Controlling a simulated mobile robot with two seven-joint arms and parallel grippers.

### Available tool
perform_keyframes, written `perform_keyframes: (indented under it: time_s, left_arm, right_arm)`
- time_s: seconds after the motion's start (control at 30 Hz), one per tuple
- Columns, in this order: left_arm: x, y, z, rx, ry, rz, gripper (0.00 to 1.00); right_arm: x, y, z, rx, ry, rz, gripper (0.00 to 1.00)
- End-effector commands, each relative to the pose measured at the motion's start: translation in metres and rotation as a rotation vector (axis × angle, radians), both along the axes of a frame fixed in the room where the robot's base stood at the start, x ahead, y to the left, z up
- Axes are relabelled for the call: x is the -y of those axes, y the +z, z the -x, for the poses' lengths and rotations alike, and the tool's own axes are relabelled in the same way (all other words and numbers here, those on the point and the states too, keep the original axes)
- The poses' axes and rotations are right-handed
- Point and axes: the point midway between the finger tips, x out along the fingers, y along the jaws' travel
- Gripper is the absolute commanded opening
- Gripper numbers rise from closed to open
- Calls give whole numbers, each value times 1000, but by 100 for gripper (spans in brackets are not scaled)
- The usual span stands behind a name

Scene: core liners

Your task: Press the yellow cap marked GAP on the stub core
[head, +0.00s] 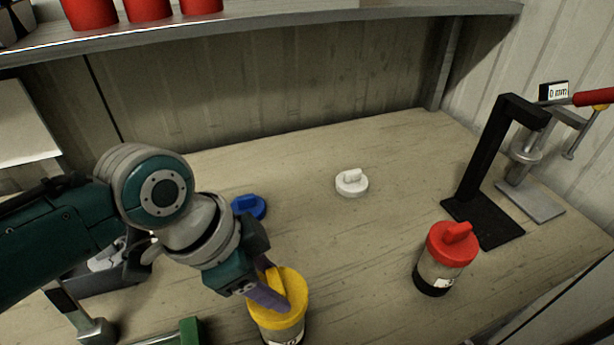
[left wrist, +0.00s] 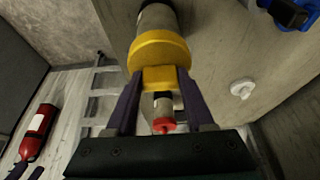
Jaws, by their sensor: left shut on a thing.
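The yellow cap (head: 291,294) sits on top of an upright grey stub core (head: 285,335) at the bottom of the head view. In the left wrist view the yellow cap (left wrist: 158,48) shows with the core (left wrist: 155,18) behind it. My left gripper (head: 268,290) is shut on the cap's raised tab; in the left wrist view its purple fingers (left wrist: 160,82) stand on either side of the tab. I cannot read any marking on the cap. The core's lower part is cut off by the head frame. My right gripper is not in view.
A red-capped core (head: 437,272) stands to the right. A white cap (head: 351,184) and a blue cap (head: 250,206) lie on the bench (head: 340,245). Red items (head: 148,8) stand on the shelf.

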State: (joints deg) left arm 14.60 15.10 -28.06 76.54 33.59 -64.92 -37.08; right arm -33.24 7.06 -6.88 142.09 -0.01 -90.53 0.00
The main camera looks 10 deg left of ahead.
Motion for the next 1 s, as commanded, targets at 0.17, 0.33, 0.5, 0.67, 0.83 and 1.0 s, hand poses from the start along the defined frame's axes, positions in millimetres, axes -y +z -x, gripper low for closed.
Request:
perform_keyframes:
  time_s: [0.17, 0.33, 0.5, 0.67, 0.83, 1.0]
  left_arm:
    - [0, -6, 0, 0, 0, 0, 9]
    - [0, -10, 0, 1, 0, 1, 9]
    - [0, -14, 0, 1, 0, 0, 9]
    - [0, -18, 0, 2, -1, 0, 9]
    - [0, -20, 0, 2, -1, 0, 9]
    - [0, -20, 0, 1, 0, 1, 9]
  right_arm:
    - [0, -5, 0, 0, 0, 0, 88]
    - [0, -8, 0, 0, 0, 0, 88]
    - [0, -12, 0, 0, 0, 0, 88]
    - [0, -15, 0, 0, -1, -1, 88]
    - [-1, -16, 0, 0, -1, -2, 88]
    - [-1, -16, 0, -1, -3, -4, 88]
